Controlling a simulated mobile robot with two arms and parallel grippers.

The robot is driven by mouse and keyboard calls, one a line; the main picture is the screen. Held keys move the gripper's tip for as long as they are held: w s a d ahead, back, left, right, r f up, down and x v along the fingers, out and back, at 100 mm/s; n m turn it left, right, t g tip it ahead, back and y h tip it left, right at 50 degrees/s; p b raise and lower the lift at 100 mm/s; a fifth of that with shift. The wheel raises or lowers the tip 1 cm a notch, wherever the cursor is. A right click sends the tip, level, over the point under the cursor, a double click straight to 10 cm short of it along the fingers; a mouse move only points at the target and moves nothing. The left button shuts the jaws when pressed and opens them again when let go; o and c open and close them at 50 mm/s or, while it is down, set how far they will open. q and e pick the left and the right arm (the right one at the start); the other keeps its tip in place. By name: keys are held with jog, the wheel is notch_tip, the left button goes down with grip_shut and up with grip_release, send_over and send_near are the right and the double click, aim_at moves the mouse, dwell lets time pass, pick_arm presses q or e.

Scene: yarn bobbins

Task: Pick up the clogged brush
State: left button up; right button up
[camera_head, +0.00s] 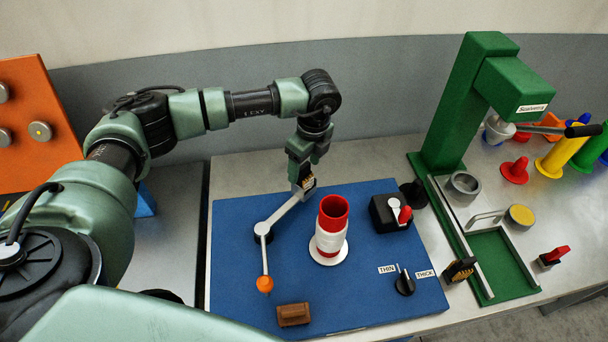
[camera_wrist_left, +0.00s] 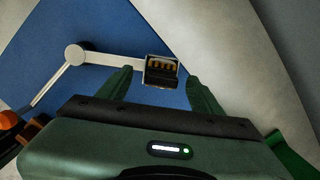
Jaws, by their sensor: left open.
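A small dark block with tan bristle-like rows, seemingly the clogged brush (camera_wrist_left: 162,67), sits at the far end of a pale jointed lever (camera_wrist_left: 112,58). In the head view the brush (camera_head: 308,183) shows just below my left gripper (camera_head: 302,168), partly hidden by it. My left gripper points down with its fingers apart. In the wrist view the brush lies between and slightly beyond the fingertips (camera_wrist_left: 157,80), with no contact visible. A similar black block with yellow bristles (camera_head: 460,270) stands at the right of the blue board. My right gripper is out of view.
The blue board (camera_head: 235,290) carries a red-and-white bobbin (camera_head: 331,235), an orange lever knob (camera_head: 265,284), a brown block (camera_head: 293,314), a black switch box (camera_head: 385,214) and a thin/thick dial (camera_head: 404,283). A green stand (camera_head: 457,110) rises at the right.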

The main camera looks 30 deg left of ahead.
pick_arm(q)
jog(key=shift+w+a+f, duration=0.1)
jog(key=shift+f, duration=0.4)
jog(key=shift+w+a+f, duration=0.1)
jog(key=shift+f, duration=0.4)
jog(key=shift+r, duration=0.1)
grip_shut()
